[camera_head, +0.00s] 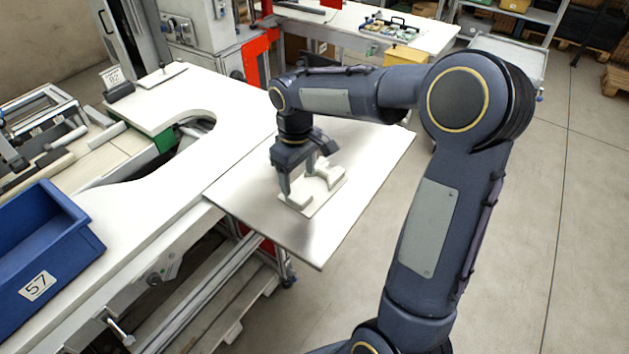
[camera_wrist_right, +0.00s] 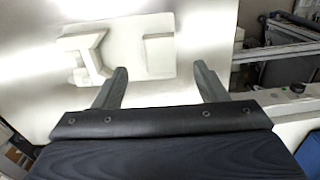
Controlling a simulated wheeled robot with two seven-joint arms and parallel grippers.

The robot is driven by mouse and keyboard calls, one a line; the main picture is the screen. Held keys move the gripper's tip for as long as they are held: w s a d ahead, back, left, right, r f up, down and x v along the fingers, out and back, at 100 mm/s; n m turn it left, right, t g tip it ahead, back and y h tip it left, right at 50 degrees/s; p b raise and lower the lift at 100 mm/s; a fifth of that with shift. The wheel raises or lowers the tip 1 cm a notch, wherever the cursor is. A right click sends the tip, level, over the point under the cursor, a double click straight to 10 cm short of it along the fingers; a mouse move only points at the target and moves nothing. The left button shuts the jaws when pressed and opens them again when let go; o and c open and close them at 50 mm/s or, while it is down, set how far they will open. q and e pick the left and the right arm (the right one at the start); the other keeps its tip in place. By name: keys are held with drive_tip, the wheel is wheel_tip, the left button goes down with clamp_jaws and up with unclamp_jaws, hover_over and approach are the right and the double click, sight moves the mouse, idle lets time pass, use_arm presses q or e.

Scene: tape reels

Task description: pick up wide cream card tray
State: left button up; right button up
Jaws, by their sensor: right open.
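The wide cream card tray (camera_head: 325,196) lies on the metal side plate of the workbench in the head view, with raised blocks at its ends. In the right wrist view the tray (camera_wrist_right: 124,58) lies flat just beyond the fingers. My right gripper (camera_head: 303,178) points down over the tray. In the wrist view my right gripper (camera_wrist_right: 160,85) is open, with its two fingers apart and nothing held between them. One finger hides part of the tray in the head view. My left gripper is out of view.
The bare metal plate (camera_head: 250,200) gives free room around the tray. A blue bin (camera_head: 50,250) marked 57 stands at the left on the white bench (camera_head: 150,195). A small sign (camera_head: 114,78) stands farther back. Another table (camera_head: 345,30) is behind.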

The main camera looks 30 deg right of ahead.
sight(299, 194)
drive_tip(key=f, duration=0.3)
drive_tip(key=f+p, duration=0.1)
drive_tip(key=f, duration=0.2)
drive_tip(key=shift+w+f, duration=0.2)
drive_tip(key=shift+f, duration=0.05)
drive_tip(key=c, duration=1.2)
drive_tip(key=shift+r, duration=0.1)
